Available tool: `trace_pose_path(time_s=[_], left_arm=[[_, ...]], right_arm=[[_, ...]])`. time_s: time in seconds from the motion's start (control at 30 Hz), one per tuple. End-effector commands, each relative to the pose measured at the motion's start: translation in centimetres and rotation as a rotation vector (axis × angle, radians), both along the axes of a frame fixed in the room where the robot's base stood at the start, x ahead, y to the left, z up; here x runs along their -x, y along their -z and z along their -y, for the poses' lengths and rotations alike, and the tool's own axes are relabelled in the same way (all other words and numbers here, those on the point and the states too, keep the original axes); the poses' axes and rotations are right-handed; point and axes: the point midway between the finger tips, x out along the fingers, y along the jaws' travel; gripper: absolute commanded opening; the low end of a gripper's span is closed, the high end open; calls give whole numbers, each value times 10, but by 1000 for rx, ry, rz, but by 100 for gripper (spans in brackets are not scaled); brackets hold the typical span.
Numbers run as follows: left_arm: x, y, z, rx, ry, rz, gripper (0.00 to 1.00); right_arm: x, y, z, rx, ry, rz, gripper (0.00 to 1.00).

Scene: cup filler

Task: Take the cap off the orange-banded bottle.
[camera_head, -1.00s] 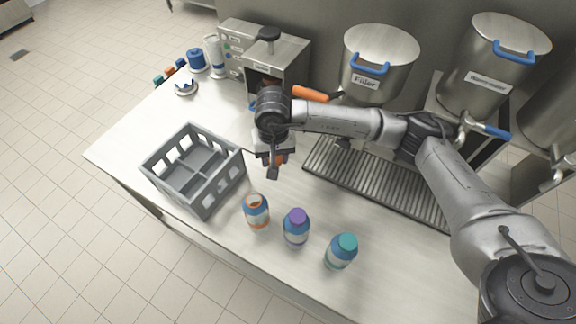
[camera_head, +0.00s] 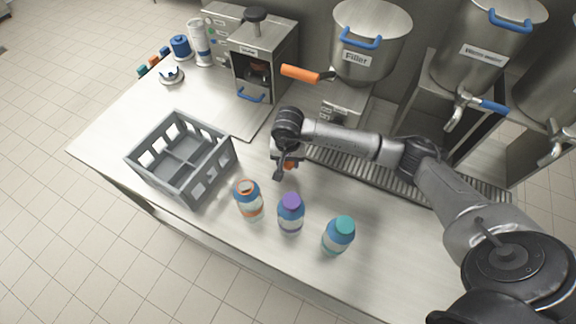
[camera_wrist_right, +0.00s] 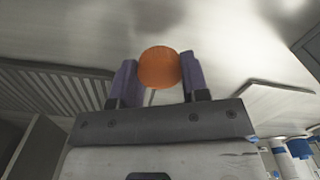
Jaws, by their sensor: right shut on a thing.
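The orange-banded bottle (camera_head: 249,205) stands upright on the counter, beside the grey crate. Its top shows an orange ring around a pale opening, with no cap on it. My right gripper (camera_head: 284,172) is over the counter, behind and to the right of that bottle and apart from it. It is shut on an orange cap (camera_head: 290,165). In the right wrist view the cap (camera_wrist_right: 159,67) sits between the two purple fingertips. My left gripper is not in view.
A purple-capped bottle (camera_head: 291,215) and a teal-capped bottle (camera_head: 338,236) stand to the right. The grey crate (camera_head: 222,160) is on the left. A machine (camera_head: 270,50) and the Filler tank (camera_head: 388,55) stand behind. A drip grate (camera_head: 345,165) lies behind my right arm.

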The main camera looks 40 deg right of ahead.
Motion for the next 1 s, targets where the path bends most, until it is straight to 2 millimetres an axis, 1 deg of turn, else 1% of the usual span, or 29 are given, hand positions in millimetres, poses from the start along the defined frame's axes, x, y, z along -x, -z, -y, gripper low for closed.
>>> trace_pose_path(time_s=[0.13,0.3,0.37,0.63,0.8,0.83,1.0], left_arm=[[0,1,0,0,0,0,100],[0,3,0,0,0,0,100],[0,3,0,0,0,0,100],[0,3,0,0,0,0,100],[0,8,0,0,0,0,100],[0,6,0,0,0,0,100],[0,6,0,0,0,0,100]], right_arm=[[0,9,-1,-1,-1,-1,13],[1,31,-1,-2,0,-3,13],[1,37,-1,-2,-1,-3,13],[0,38,0,-1,-1,1,13],[0,43,0,0,-2,0,13],[0,41,0,0,-2,0,44],[0,41,0,-1,-2,-1,61]])
